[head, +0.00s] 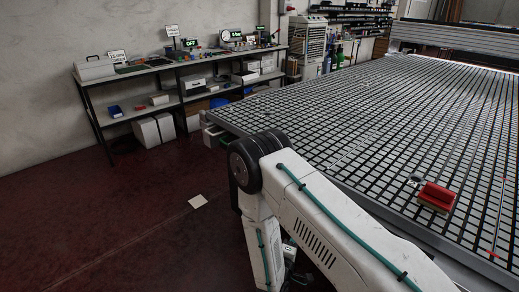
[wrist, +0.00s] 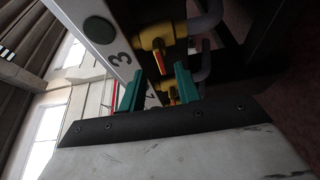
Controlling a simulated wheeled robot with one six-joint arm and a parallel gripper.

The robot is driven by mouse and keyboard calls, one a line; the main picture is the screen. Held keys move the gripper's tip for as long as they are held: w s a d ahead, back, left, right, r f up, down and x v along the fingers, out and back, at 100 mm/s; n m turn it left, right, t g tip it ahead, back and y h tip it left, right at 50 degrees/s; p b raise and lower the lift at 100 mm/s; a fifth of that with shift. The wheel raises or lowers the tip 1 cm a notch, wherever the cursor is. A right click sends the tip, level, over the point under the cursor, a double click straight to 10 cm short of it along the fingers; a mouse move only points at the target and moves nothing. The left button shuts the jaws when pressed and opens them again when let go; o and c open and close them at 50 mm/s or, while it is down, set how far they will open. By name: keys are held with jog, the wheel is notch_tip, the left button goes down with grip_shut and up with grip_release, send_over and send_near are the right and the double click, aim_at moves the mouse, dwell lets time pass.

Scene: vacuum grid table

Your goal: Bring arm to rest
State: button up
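My arm shows in the head view in front of the grid table (head: 330,120), with its elbow near the table's left corner and its lower link hanging down beside the table's side. The gripper itself cannot be made out in the head view. Behind the fingers are a pale panel marked 3 (wrist: 112,42) and yellow fittings (wrist: 157,40) with grey bent pipes (wrist: 205,18). I cannot tell how far the fingers are from them.
A red block (head: 437,196) lies on the table near its front edge, beside a small grey round part (head: 415,181). A shelf bench (head: 165,66) with tools and boxes stands along the back wall.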

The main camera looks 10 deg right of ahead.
jog(key=s+d+r+m+g+h, duration=0.25)
jog(key=s+d+r+g, duration=0.3)
jog(key=r+g, duration=0.3)
jog(key=s+d+r+m+g+h, duration=0.1)
jog(key=s+d+r+g+h, duration=0.35)
jog(key=s+r+g, duration=0.45)
jog(key=s+a+r+m+t+y, duration=0.1)
jog(key=s+r+m+y, duration=0.1)
jog(key=s+r+y, duration=0.3)
jog(key=s+a+r+m+t+y, duration=0.1)
jog(key=s+r+m+y, duration=0.2)
jog(key=r, duration=0.8)
jog(key=s+a+r+m+t+y, duration=0.1)
jog(key=s+r+m+y, duration=0.2)
jog(key=s+r+y, duration=0.5)
jog(key=shift+a+r+t+y, duration=0.2)
jog(key=shift+r+t+y, duration=0.15)
jog(key=shift+r, duration=0.2)
jog(key=shift+s, duration=0.1)
